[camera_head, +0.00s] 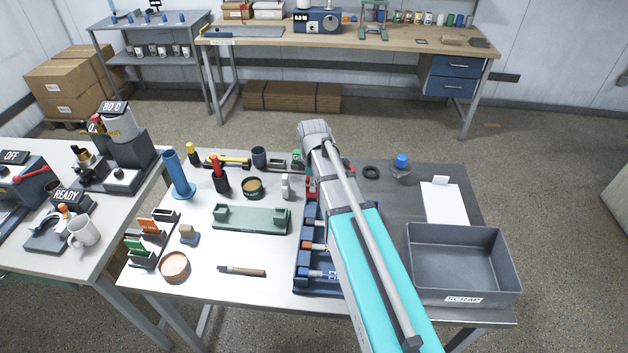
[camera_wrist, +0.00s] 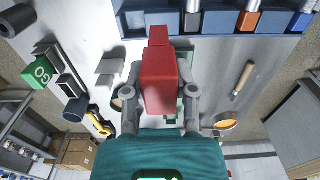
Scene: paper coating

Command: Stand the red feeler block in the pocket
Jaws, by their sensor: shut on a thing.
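The red feeler block (camera_wrist: 160,80) is between the two fingers of my gripper (camera_wrist: 160,95) in the wrist view, and the gripper is shut on it. In the head view my own arm hides the gripper and most of what it holds. A row of dark holders (camera_head: 150,250) stands at the left of the white table. An orange block (camera_head: 149,226) and a green block (camera_head: 136,246) stand in two of them. The far holder (camera_head: 165,215) looks empty. The gripper is well to the right of this row, near the blue rack.
The blue rack (camera_head: 299,270) holds several tools. A blue cylinder (camera_head: 178,174) stands behind the holders. A scrap tray (camera_head: 462,235) is at right.

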